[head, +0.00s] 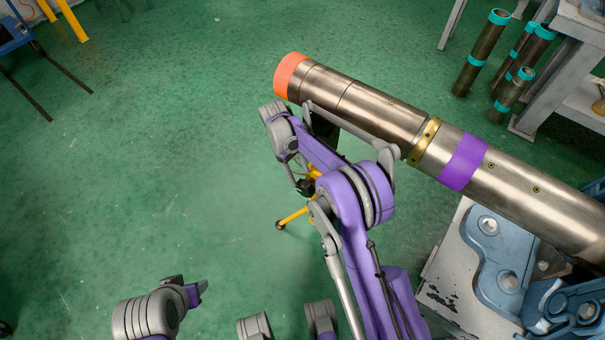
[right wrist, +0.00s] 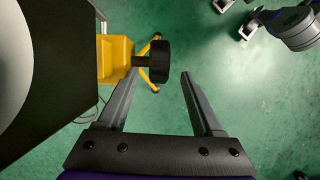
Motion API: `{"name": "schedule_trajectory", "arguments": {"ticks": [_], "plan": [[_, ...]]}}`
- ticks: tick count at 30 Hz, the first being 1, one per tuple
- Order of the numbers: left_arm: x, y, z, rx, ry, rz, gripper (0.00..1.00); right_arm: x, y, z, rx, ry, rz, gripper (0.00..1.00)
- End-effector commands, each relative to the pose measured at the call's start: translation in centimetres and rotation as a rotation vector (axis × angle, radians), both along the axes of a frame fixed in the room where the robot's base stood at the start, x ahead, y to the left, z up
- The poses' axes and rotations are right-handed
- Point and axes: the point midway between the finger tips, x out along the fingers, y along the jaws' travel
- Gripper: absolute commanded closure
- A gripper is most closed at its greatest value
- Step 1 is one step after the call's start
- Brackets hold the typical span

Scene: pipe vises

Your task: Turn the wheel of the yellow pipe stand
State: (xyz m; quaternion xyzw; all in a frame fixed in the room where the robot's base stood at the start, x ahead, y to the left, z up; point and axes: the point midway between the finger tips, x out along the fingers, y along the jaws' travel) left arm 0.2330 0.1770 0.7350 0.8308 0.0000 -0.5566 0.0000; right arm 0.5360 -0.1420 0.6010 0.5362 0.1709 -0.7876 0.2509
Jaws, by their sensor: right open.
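The yellow pipe stand (right wrist: 115,60) is left of centre in the right wrist view. Its black wheel (right wrist: 158,64) sticks out from it to the right on a short stem. In the head view, only part of the stand (head: 293,216) shows, below the pipe and partly behind my right arm. My right gripper (right wrist: 159,75) is open, with the wheel just beyond and between its fingertips in the wrist view. I cannot tell whether the fingers touch it. In the head view, my right arm hides most of this area.
A long metal pipe (head: 375,106) with orange and purple bands runs above my right arm's far end. A bench with blue metal parts (head: 500,262) stands at lower right. Several dark tubes (head: 482,60) stand at upper right. The green floor (head: 150,170) at left is clear.

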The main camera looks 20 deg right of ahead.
Motion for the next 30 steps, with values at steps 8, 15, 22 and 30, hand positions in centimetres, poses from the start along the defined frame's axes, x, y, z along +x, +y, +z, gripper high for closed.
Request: {"name": "schedule_trajectory", "arguments": {"ticks": [8,15,22,30], "plan": [[-0.1,0.0,-0.3,0.0,0.001,0.0,0.5,-0.3,-0.2,-1.9,-0.012,0.026,0.048,0.32],[0.0,0.0,-1.1,0.0,0.004,0.0,0.5,-1.5,-1.2,-5.4,-0.011,0.025,0.046,0.32],[0.0,0.0,-1.4,0.0,0.005,0.0,0.5,-2.1,-1.6,-7.1,-0.011,0.024,0.046,0.32],[0.0,0.0,-1.3,0.0,0.005,0.0,0.5,-2.1,-1.6,-7.1,-0.01,0.023,0.046,0.32]]}}
